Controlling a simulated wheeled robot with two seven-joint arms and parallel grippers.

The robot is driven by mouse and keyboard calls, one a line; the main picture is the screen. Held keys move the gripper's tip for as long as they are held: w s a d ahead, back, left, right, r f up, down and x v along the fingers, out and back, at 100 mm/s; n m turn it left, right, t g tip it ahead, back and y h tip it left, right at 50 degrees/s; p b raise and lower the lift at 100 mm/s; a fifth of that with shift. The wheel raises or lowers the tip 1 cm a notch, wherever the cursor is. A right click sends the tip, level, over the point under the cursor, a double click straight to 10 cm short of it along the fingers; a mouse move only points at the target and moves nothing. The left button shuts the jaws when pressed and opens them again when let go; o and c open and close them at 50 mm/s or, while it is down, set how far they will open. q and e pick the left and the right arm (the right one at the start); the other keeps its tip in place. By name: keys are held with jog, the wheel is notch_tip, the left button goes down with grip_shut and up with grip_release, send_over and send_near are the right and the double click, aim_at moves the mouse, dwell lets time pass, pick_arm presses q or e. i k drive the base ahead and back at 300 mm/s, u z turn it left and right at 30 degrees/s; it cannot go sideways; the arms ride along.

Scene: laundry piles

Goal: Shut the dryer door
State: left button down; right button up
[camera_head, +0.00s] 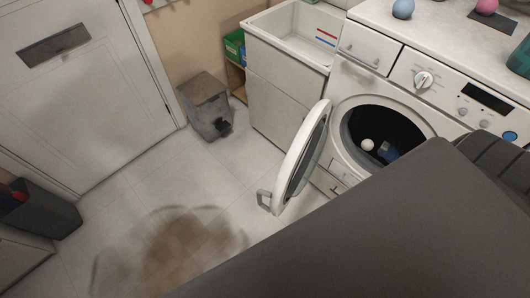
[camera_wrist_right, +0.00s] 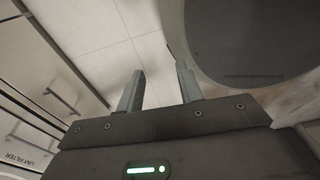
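The dryer (camera_head: 345,90) is a white front-loader at the right of the head view. Its round door (camera_head: 303,155) stands wide open, swung out to the left, with a handle (camera_head: 265,200) on its free edge. The dark drum opening (camera_head: 395,125) shows a white ball and something blue inside. In the right wrist view, my right gripper (camera_wrist_right: 158,88) is open and empty, fingers apart above the floor. The door's dark round panel (camera_wrist_right: 250,35) is just right of the fingers, seemingly not touched. My arm hides the dryer's lower front in the head view. My left gripper is not seen.
A white sink cabinet (camera_head: 270,100) stands left of the dryer, and a grey bin (camera_head: 207,105) beside it. A dark basket (camera_head: 42,210) is at far left. A brown patch (camera_head: 180,245) marks the otherwise clear floor. Balls lie on the dryer top.

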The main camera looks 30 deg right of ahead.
aim_at(287, 183)
jog(key=k, duration=0.35)
jog(key=z, duration=0.35)
jog(key=i, duration=0.55)
jog(key=z, duration=0.8)
